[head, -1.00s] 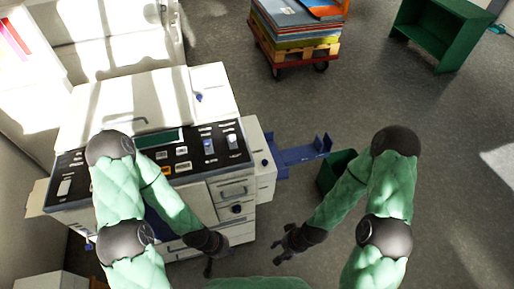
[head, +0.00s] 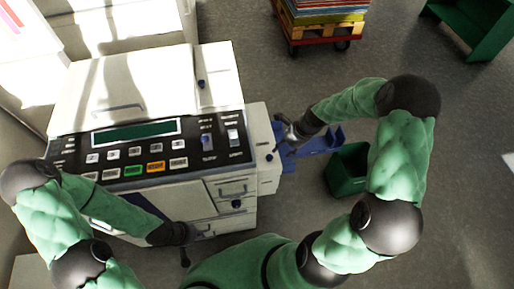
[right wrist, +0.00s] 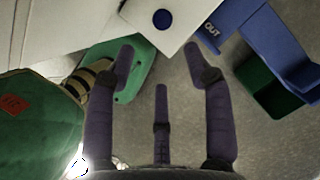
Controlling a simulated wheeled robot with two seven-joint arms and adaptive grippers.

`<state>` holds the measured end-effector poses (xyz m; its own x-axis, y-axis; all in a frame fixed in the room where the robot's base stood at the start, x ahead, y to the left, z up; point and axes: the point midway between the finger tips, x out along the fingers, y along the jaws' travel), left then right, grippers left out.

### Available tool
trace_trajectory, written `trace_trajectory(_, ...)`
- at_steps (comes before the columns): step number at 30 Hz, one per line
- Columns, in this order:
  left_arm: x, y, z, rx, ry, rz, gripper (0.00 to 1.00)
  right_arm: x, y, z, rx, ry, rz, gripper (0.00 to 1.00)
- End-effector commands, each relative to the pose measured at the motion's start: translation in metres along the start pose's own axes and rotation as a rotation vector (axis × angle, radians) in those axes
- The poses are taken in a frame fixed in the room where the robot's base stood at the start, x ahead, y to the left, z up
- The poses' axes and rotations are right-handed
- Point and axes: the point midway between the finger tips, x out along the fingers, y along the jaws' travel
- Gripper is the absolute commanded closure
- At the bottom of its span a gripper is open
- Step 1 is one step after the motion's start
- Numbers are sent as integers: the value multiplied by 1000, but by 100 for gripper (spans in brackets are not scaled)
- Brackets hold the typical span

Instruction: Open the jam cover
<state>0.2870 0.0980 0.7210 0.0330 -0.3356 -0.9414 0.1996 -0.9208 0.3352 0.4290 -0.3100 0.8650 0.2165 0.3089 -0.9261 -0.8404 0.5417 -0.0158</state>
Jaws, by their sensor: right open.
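A white copier (head: 215,75) stands at the left with its dark control panel on top. A white box-like side part (head: 262,128) with a small blue knob (head: 270,157) juts from its right side; I cannot tell for sure whether this is the jam cover. In the right wrist view, a white surface (right wrist: 180,40) bears a round blue knob (right wrist: 162,18). My right gripper (head: 285,131) is beside the side part, and its spread fingers (right wrist: 165,72) are empty, apart from the knob. My left gripper (head: 185,258) hangs low before the copier's front; its fingers are too small to read.
A blue tray (head: 322,143), marked OUT in the right wrist view (right wrist: 211,28), sticks out right of the copier. A green bin (head: 347,168) stands on the floor beside it. A loaded pallet cart (head: 320,32) is at the back.

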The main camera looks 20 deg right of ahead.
Motion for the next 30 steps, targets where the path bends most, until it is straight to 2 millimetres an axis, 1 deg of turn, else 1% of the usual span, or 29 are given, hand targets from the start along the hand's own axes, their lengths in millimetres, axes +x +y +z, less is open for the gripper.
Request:
trace_trajectory(1, 0, 0, 0, 0, 0, 0, 100, -4, -2, -1, 28, -3, -4, 48)
trace_trajectory(3, 1, 0, 0, 0, 0, 0, 100, -6, -4, -2, 54, -5, -5, 48)
trace_trajectory(5, 2, -1, 0, 0, 0, 0, 100, -4, -4, -2, 62, -6, -5, 48)
trace_trajectory(7, 4, -1, 0, 0, 0, 0, 100, 2, -4, -2, 63, -6, -3, 48)
trace_trajectory(11, 10, -4, 0, 0, -1, 0, 100, 22, -4, -2, 61, -6, -2, 48)
trace_trajectory(15, 18, -6, 0, 0, 0, 0, 100, 48, -4, -2, 59, -5, -3, 48)
trace_trajectory(21, 28, -10, -1, 0, 0, 0, 100, 80, -4, -2, 59, -5, -3, 48)
trace_trajectory(25, 31, -11, -1, 0, 0, 0, 100, 93, -5, -2, 59, -5, -5, 48)
trace_trajectory(30, 33, -12, -1, 0, 0, 0, 100, 100, -5, -2, 58, -5, -5, 48)
